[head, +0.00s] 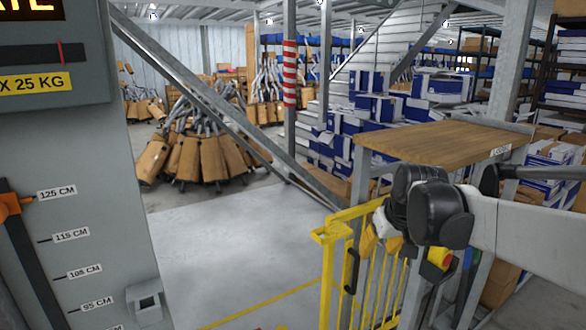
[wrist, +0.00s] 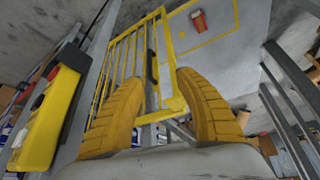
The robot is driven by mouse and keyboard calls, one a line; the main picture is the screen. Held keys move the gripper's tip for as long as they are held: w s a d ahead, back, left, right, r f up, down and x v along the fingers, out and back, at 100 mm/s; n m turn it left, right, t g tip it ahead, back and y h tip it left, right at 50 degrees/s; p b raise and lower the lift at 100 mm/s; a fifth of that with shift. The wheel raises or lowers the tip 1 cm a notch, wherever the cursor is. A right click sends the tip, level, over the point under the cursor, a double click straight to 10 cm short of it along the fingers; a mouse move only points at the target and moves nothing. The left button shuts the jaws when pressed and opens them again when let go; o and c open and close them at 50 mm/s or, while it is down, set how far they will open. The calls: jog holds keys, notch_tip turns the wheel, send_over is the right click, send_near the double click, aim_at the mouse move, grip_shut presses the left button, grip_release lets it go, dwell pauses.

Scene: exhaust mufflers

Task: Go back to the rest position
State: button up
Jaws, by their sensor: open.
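My gripper (wrist: 158,110) shows in the wrist view as two yellow ridged fingers, spread apart with nothing between them. In the head view my arm comes in from the right, and the yellow gripper (head: 382,240) hangs below its dark wrist joint, in front of the yellow gate (head: 327,238). Part of the gripper is hidden by the wrist. The gate also shows beyond the fingers in the wrist view (wrist: 166,65). I cannot tell from these frames how far the gripper is from the gate.
A wooden-topped table (head: 440,144) stands behind my arm. A yellow control box (wrist: 45,120) is close at left in the wrist view. A grey column with height marks (head: 75,180) fills the left. Mufflers (head: 190,155) and blue-white boxes (head: 375,105) stand behind. The grey floor (head: 235,240) is clear.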

jog(key=s+a+f+m, duration=0.1)
jog(key=s+f, duration=0.1)
jog(key=s, duration=1)
jog(key=s+f+t, duration=0.1)
jog(key=s+f, duration=0.1)
jog(key=s, duration=1.1)
jog(key=shift+a+f+m+t+h, duration=0.3)
jog(key=shift+a+m, duration=0.05)
jog(key=shift+m, duration=0.05)
dwell(1.2)
